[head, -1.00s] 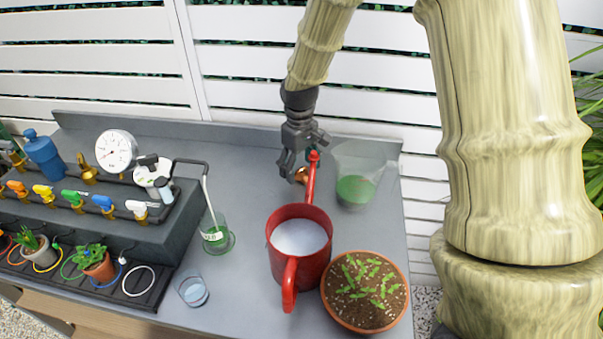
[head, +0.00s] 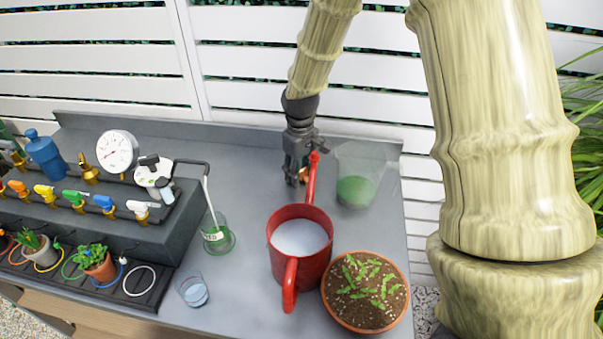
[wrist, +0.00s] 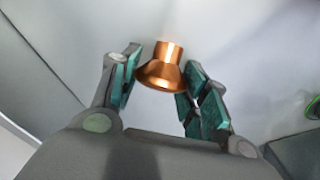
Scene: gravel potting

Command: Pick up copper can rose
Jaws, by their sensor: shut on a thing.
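The copper can rose (wrist: 162,70) is a small flared copper piece with a short neck. In the wrist view it sits between the two fingers of my gripper (wrist: 158,80), neck pointing away from the palm. In the head view my gripper (head: 298,178) is low over the grey bench, behind the red watering can's spout, and is shut on the rose. Only a sliver of the rose (head: 304,174) shows there, partly hidden by the fingers and spout. I cannot tell whether it touches the bench. The red watering can (head: 315,262) stands upright and holds pale liquid.
A clear beaker with green contents (head: 355,190) stands close to the right of my gripper. A terracotta pot with seedlings (head: 365,322) is at the front right. A glass with green liquid (head: 218,240) and valves stand left. Bench between them and the can is clear.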

